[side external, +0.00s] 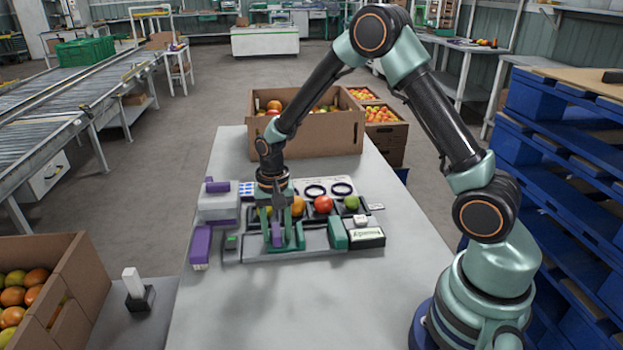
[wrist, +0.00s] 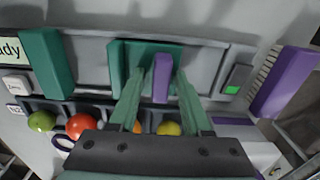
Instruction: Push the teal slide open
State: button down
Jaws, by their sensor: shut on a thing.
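The teal slide (wrist: 146,47) sits in a long grey channel on the front of the grey sorting unit. A purple upright tab (wrist: 161,78) stands at its front. In the side view the teal slide (side external: 300,236) is partly hidden by my gripper (side external: 276,240), which points down at it. In the wrist view my gripper (wrist: 160,84) has its teal fingers on either side of the purple tab, shut on it. The exact contact is hard to see.
A second teal block (side external: 337,234) stands to the right, beside a labelled box (side external: 367,237). A purple block (side external: 201,246) and green button (side external: 232,242) are at left. A cardboard box (side external: 306,135) stands behind; the front tabletop is clear.

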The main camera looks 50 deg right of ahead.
jog(key=shift+w+a+f, duration=0.35)
jog(key=shift+f, duration=0.2)
dwell(0.4)
jog(key=shift+w+a, duration=0.25)
jog(key=shift+a, duration=0.1)
jog(key=c, duration=0.8)
grip_release()
jog(key=shift+o, duration=0.2)
jog(key=shift+w+a, duration=0.25)
jog(key=shift+w, duration=0.05)
jog(key=shift+r, duration=0.1)
jog(key=shift+w+a+r, duration=0.1)
jog(key=shift+w+r, duration=0.05)
jog(key=shift+r, duration=2.15)
